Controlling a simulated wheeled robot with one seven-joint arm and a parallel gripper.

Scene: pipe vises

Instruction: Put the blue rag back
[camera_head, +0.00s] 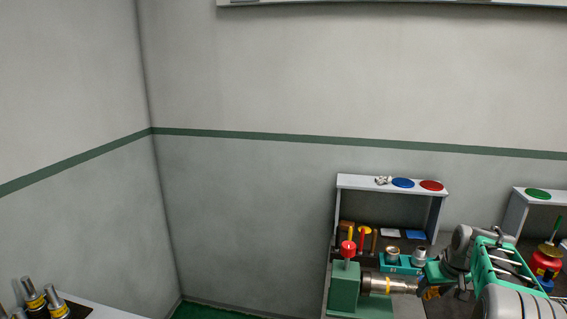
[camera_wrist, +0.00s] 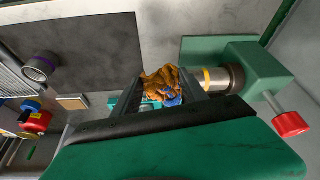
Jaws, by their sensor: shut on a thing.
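My gripper (camera_head: 430,287) is at the right of the head view, beside the free end of the clamped pipe. In the wrist view my gripper (camera_wrist: 162,88) is shut on a crumpled cloth (camera_wrist: 158,79), mostly orange-brown. A blue patch (camera_wrist: 173,101) shows at the cloth's lower edge; I cannot tell whether it is part of the same cloth. In the head view only a little orange shows at the fingers. A flat blue piece (camera_head: 415,234) lies inside the shelf unit (camera_head: 342,182), next to a white one. A blue disc (camera_head: 403,183) is on the shelf top.
A green vise (camera_head: 345,286) with a red knob (camera_head: 347,249) holds a metal pipe (camera_head: 388,284) with a yellow band, close to my gripper. A teal tray (camera_head: 401,263) with fittings stands behind. A red can (camera_head: 547,257) is at the right. A dark mat (camera_wrist: 85,55) has bare room.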

